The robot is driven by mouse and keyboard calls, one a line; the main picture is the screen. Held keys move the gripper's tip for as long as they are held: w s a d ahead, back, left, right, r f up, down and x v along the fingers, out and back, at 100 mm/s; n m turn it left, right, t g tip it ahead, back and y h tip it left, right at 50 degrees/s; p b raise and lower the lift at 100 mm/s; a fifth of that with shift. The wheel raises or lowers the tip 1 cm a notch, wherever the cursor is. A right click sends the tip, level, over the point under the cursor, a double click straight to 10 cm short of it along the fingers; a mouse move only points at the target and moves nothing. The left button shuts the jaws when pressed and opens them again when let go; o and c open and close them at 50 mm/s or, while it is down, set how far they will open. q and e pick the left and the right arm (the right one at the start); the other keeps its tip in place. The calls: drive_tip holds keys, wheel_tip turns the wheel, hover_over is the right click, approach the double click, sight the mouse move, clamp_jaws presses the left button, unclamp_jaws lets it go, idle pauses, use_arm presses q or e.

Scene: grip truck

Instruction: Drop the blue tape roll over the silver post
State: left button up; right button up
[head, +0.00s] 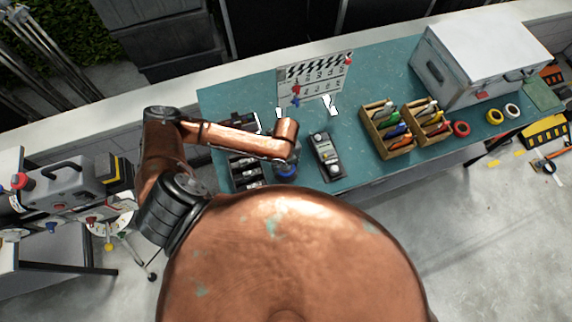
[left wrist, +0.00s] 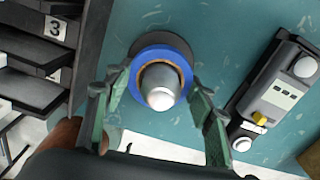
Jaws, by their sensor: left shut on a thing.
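The blue tape roll (left wrist: 148,53) shows as a ring in the left wrist view, with a brown inner core. The silver post (left wrist: 161,92) shows inside the ring, its rounded tip toward the camera, so the roll is around the post. A dark round edge shows behind the roll. My left gripper (left wrist: 158,88) has its green fingers on either side of the roll and is shut on it. In the head view the left gripper (head: 286,168) is over the table's front edge area, with a bit of blue showing; the post is hidden there. My right gripper is not in view.
A black numbered rack (head: 246,172) stands left of the gripper and a grey device (head: 326,157) right of it on the teal table (head: 366,88). A clapperboard (head: 315,77) stands behind. Wooden tool trays (head: 387,130), loose tape rolls (head: 495,116) and a white case (head: 490,50) are farther right.

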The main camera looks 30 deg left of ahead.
use_arm(q)
drive_tip(key=shift+f, duration=0.65)
drive_tip(key=shift+f+b, duration=0.45)
drive_tip(key=shift+f, duration=0.15)
drive_tip(key=o, duration=1.2)
wheel_tip(320, 180, up, 12)
drive_tip(key=shift+r, duration=0.1)
